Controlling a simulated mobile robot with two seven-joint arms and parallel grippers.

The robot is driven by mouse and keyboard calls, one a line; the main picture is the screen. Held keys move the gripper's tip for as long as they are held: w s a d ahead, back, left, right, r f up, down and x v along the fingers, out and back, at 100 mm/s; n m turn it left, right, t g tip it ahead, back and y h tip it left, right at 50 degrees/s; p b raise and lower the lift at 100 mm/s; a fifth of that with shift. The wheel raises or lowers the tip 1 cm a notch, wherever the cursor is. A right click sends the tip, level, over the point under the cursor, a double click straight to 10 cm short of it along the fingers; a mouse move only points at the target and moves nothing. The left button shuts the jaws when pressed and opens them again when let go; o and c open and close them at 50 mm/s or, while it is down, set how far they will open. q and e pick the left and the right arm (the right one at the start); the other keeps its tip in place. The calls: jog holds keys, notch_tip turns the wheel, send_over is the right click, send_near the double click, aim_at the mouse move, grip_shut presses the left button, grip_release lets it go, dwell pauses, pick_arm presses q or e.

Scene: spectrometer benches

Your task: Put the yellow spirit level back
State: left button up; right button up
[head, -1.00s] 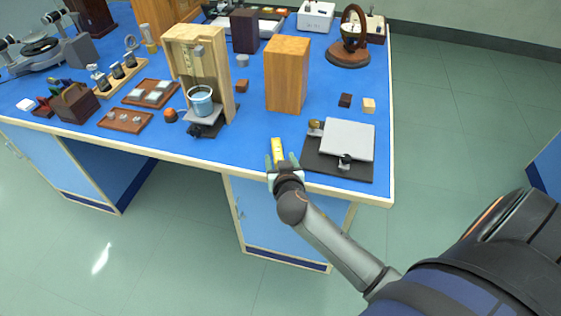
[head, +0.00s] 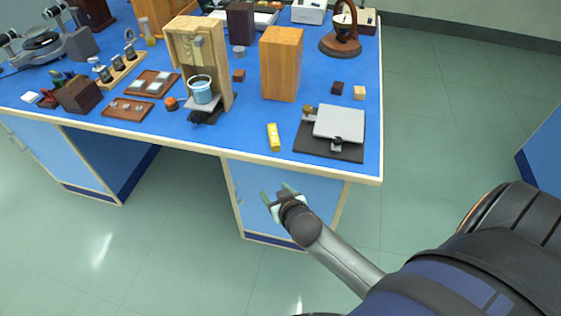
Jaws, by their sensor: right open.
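The yellow spirit level (head: 273,137) lies on the blue bench top (head: 240,136) near its front edge, just left of a dark mat. Nothing touches it. My right gripper (head: 276,192) is open and empty, in front of the bench's front edge and apart from the level. My left gripper is not in the picture.
Right of the level is a grey plate device (head: 339,122) on a dark mat (head: 310,150). Behind stand a wooden block (head: 282,64) and a wooden frame with a light blue beaker (head: 201,91). An orange knob (head: 171,103) and small trays (head: 128,108) are at left.

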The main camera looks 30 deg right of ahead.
jog(key=s+a+f+n+g+y, duration=0.1)
jog(key=s+a+f+n+y, duration=0.1)
jog(key=s, duration=0.6)
jog(key=s+a+f+n+g+y, duration=0.1)
jog(key=s+a+f+y, duration=0.1)
jog(key=s+a+f, duration=0.2)
jog(key=s+a, duration=0.3)
jog(key=s, duration=0.1)
jog(key=shift+a+f+n+y, duration=0.15)
jog(key=shift+f+n+y, duration=0.15)
jog(key=shift+n+y, duration=0.1)
